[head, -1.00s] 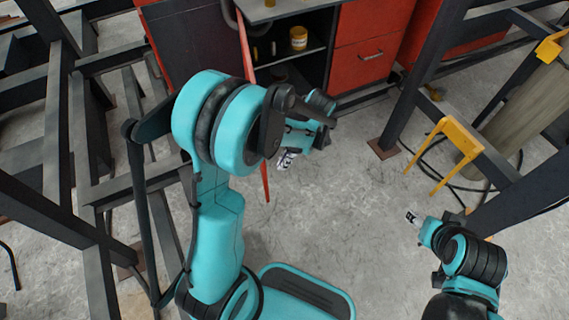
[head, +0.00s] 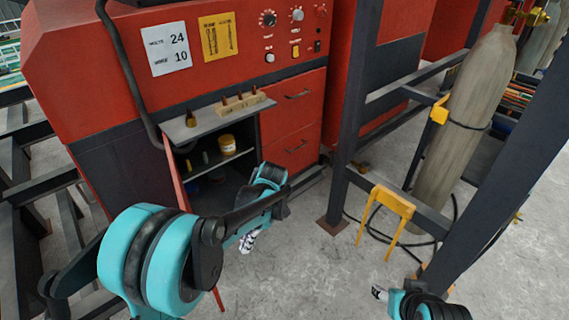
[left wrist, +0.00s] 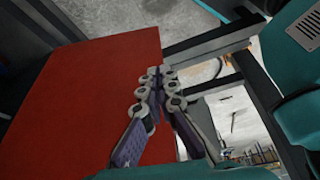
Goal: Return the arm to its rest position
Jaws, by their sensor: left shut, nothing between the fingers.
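My left arm (head: 150,262) is teal and black and comes in from the lower left of the head view. Its left gripper (head: 249,239) hangs small and partly hidden in front of the open red cabinet. In the left wrist view the left gripper (left wrist: 156,73) shows its two linked fingers closed together and empty, with a red panel (left wrist: 95,85) behind them. Whether they touch the panel cannot be told. My right gripper (head: 379,293) is at the bottom edge of the head view, low over the floor, too small to tell whether open or shut.
A red welding cabinet (head: 100,80) stands behind the left arm, its lower door (head: 177,182) open. A yellow container (head: 227,145) stands on a shelf inside. Dark steel posts (head: 352,120), a yellow stand (head: 388,207) and a gas cylinder (head: 465,110) are at right. Concrete floor (head: 300,265) is clear between.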

